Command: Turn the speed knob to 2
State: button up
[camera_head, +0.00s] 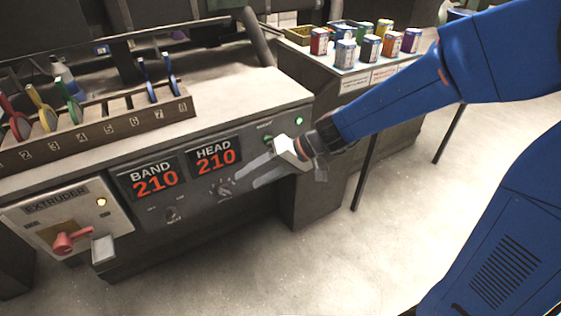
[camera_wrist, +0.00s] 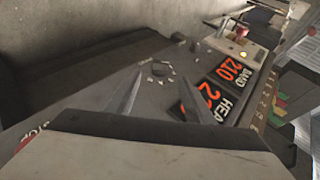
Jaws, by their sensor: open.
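A small dark round knob (camera_head: 222,188) with pale marks around it sits on the grey front panel, below the HEAD display. It also shows in the wrist view (camera_wrist: 160,68), just beyond and between my fingertips. Its label and pointer setting are too small to read, so I cannot tell which mark it points to. My gripper (camera_head: 246,181) reaches in from the right, close to the panel. Its two long grey fingers are spread apart, with nothing between them, in the wrist view (camera_wrist: 161,76). I cannot tell whether they touch the panel.
A smaller switch (camera_head: 170,214) is left of the knob. BAND (camera_head: 155,179) and HEAD (camera_head: 214,156) displays both read 210. An extruder panel with a red handle (camera_head: 72,241) is at left. A numbered rack (camera_head: 100,128) stands on top. Cans fill a bench at the back right.

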jog(key=v, duration=0.9)
jog(key=shift+d+r, duration=0.1)
jog(key=s+d+m+t+h, duration=0.1)
jog(key=s+d+h, duration=0.2)
jog(key=d, duration=0.6)
jog(key=s+d+r+m+t+h, duration=0.1)
jog(key=s+d+t+h, duration=0.1)
jog(key=s+d+h, duration=0.2)
jog(key=s+d+m+t+h, duration=0.2)
jog(key=s+d, duration=0.6)
jog(key=d, duration=0.8)
jog(key=shift+s+d+r+h, duration=0.25)
jog(key=shift+r+h, duration=0.1)
jog(key=shift+h, duration=0.55)
